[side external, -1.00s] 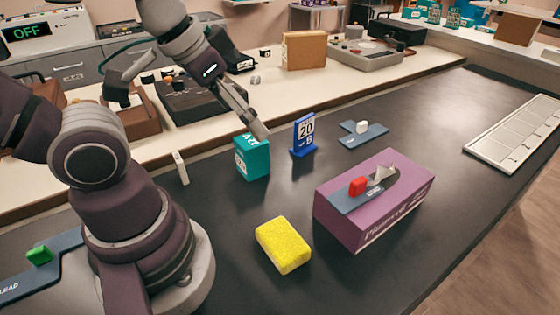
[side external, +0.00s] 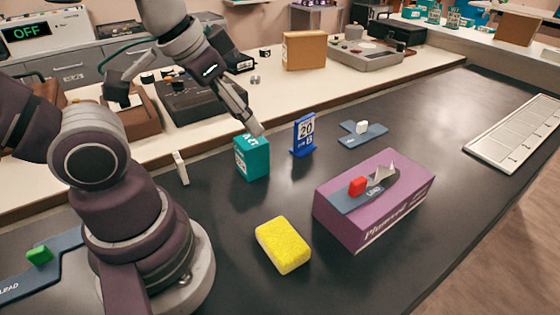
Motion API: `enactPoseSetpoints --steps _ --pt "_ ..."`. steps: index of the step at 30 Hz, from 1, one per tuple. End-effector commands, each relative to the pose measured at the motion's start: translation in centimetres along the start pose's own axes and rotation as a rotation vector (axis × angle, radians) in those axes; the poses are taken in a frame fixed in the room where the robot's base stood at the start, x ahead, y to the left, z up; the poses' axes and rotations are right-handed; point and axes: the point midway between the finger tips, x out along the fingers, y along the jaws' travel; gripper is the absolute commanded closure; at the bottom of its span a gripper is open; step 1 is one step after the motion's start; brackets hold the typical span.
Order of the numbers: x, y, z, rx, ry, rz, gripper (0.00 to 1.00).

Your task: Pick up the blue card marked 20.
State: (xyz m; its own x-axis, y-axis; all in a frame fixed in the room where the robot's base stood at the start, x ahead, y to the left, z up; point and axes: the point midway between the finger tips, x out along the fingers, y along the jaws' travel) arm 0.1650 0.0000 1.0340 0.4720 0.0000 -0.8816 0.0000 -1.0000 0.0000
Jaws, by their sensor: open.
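The blue card marked 20 (side external: 305,131) stands upright in a blue base on the black table, near the middle of the side external view. My gripper (side external: 257,130) is open and empty, pointing down and to the right. Its tips are just above or behind the top of a teal box (side external: 252,160), to the left of the card. I cannot tell whether the tips touch the box. A clear gap shows between my gripper and the card in this view.
A purple box (side external: 392,212) with a grey piece and red block on top stands in front right of the card. A yellow sponge (side external: 283,245) lies in front. A grey-blue plate with a white block (side external: 362,128) lies to the right. Black table is bare around the card.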

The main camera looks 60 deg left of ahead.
Motion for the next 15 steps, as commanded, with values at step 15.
enactPoseSetpoints --steps 15 --pt "2.4 -3.2 -7.3 -0.07 -0.05 -0.045 0.56"
